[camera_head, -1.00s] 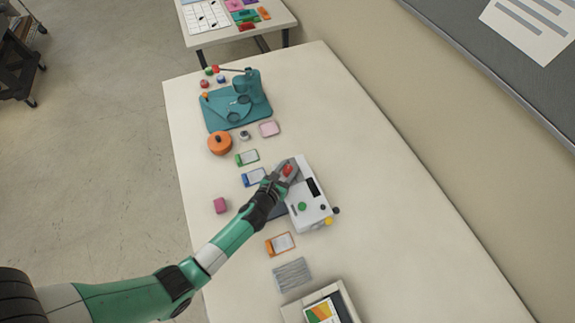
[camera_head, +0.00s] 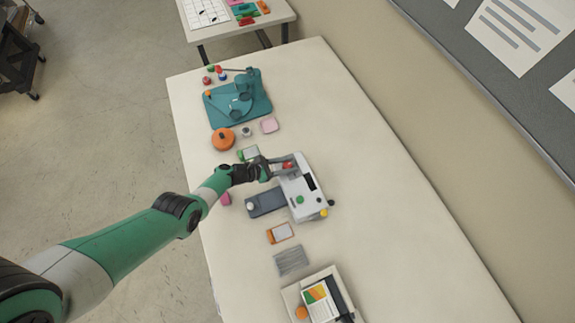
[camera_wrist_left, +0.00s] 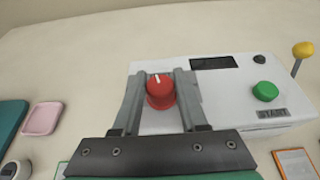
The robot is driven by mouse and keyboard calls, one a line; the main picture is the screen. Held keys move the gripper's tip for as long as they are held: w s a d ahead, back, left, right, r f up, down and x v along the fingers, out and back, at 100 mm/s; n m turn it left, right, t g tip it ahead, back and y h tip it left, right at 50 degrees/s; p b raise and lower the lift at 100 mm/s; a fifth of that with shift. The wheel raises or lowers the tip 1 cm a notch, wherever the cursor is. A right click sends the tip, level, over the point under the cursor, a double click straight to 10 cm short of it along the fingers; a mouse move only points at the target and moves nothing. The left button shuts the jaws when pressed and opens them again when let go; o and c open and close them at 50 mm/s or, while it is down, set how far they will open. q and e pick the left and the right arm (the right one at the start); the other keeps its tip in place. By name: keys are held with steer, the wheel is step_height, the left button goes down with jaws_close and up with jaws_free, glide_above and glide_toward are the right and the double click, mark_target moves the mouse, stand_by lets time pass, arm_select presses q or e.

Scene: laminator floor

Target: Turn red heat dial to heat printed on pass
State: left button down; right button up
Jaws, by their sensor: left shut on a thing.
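The red heat dial (camera_head: 288,165) sits on the far end of the white laminator (camera_head: 304,204). My left gripper (camera_head: 284,166) reaches in from the left and is shut on the dial. In the left wrist view the dial (camera_wrist_left: 160,93) is between the two grey fingers (camera_wrist_left: 160,82), and its white pointer mark points up and slightly left. The number scale around the dial cannot be read. An orange-edged card (camera_head: 281,232) lies near the laminator, and a green-edged card (camera_head: 249,154) lies partly behind my arm. Any heat print on them is too small to read. My right gripper is out of view.
The laminator has a green START button (camera_wrist_left: 265,91), a dark display (camera_wrist_left: 214,62) and a yellow-knobbed lever (camera_wrist_left: 303,50). A teal press (camera_head: 238,101) and orange pot (camera_head: 223,139) stand farther back. The table's right side is clear.

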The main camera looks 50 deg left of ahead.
arm_select(q)
steer(key=shift+m+g+h+b, duration=0.3)
steer(key=shift+m+h+b, duration=0.4)
steer(key=shift+h, duration=0.1)
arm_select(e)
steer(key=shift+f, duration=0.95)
arm_select(q)
steer(key=shift+c, duration=2.3)
jaws_free()
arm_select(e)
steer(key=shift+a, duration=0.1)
